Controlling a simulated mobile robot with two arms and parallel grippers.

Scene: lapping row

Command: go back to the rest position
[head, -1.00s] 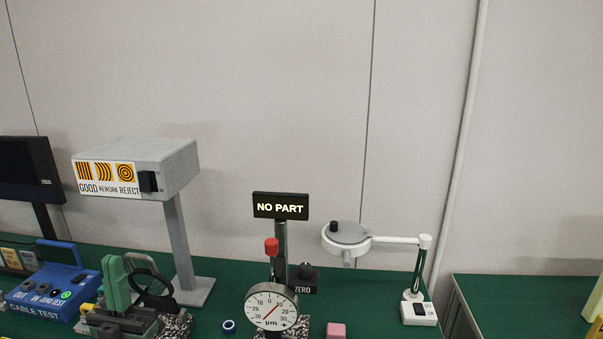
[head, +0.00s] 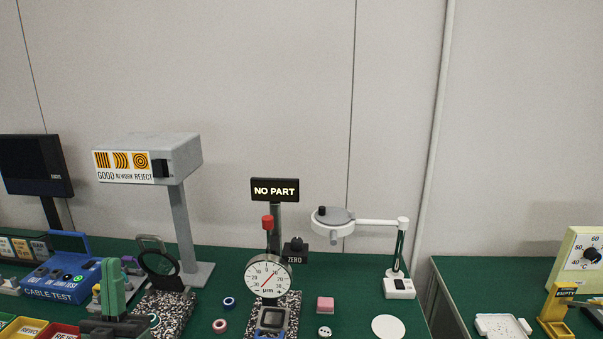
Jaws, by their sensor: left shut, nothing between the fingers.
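My left gripper (head: 113,264) shows at the lower left of the head view, with green fingers pointing away from me and a dark grey body at the bottom edge. Its fingers are shut against each other, with nothing between them. It appears in front of the green bench, between the blue cable test box (head: 62,277) and the speckled plate (head: 170,312) by the black-rimmed lens (head: 160,264). My right gripper is not in view.
A dial gauge (head: 268,276) stands mid-bench under a NO PART sign (head: 275,190). A grey sign box (head: 180,155) stands on a post behind my gripper. A white lamp (head: 333,217) stands to the right. Coloured bins (head: 27,329) lie lower left. A second bench (head: 470,278) is at right.

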